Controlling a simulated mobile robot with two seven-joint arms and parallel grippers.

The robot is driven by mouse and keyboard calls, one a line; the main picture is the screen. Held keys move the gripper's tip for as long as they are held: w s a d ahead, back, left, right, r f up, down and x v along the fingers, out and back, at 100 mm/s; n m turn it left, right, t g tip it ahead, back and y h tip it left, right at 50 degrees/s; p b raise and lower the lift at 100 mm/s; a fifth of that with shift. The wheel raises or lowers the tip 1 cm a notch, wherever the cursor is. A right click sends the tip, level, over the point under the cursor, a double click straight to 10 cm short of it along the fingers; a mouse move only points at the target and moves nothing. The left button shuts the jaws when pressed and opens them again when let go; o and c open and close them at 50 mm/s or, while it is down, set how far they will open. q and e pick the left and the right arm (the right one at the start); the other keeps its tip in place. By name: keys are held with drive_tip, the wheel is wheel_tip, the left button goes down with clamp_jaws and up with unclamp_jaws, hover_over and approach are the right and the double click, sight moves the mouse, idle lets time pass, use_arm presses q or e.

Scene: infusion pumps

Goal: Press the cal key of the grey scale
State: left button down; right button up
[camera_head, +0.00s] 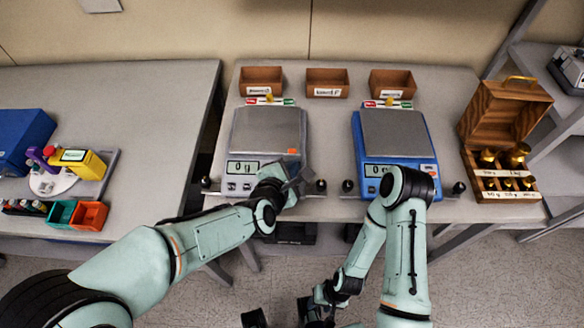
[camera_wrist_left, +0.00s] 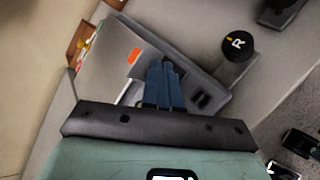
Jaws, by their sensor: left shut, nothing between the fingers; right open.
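The grey scale (camera_head: 268,130) stands on the middle table, its lit display (camera_head: 243,168) reading 0 g. Keys (camera_head: 240,187) show under the display at its left; the front right part is covered by my left gripper. My left gripper (camera_head: 300,178) is shut and empty over the scale's front right corner. In the left wrist view its closed blue fingers (camera_wrist_left: 161,68) lie over the scale (camera_wrist_left: 113,65), beside two dark keys (camera_wrist_left: 201,100). Key labels are unreadable, and contact cannot be told. My right gripper (camera_head: 318,308) is open, low in front of the table, partly out of frame.
A blue scale (camera_head: 395,135) stands to the right, partly behind my right arm. Black knobs (camera_head: 321,186) flank the scales; one marked R (camera_wrist_left: 238,44) is near my left fingers. Wooden bins (camera_head: 327,82) stand behind. An open weight box (camera_head: 503,140) is at right.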

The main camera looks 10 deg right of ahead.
use_arm(q)
drive_tip(key=shift+f+b, duration=0.35)
use_arm(e)
drive_tip(key=shift+s+f, duration=0.1)
drive_tip(key=shift+f, duration=0.3)
use_arm(q)
drive_tip(key=shift+r, duration=0.1)
use_arm(e)
drive_tip(key=shift+r, duration=0.1)
use_arm(q)
drive_tip(key=shift+s+r+p, duration=0.1)
drive_tip(key=shift+r+p, duration=0.5)
drive_tip(key=shift+r, duration=0.05)
use_arm(e)
drive_tip(key=shift+w+r, duration=0.2)
drive_tip(key=shift+r, duration=0.3)
use_arm(q)
drive_tip(key=shift+r, duration=0.1)
use_arm(e)
drive_tip(key=shift+r, duration=0.1)
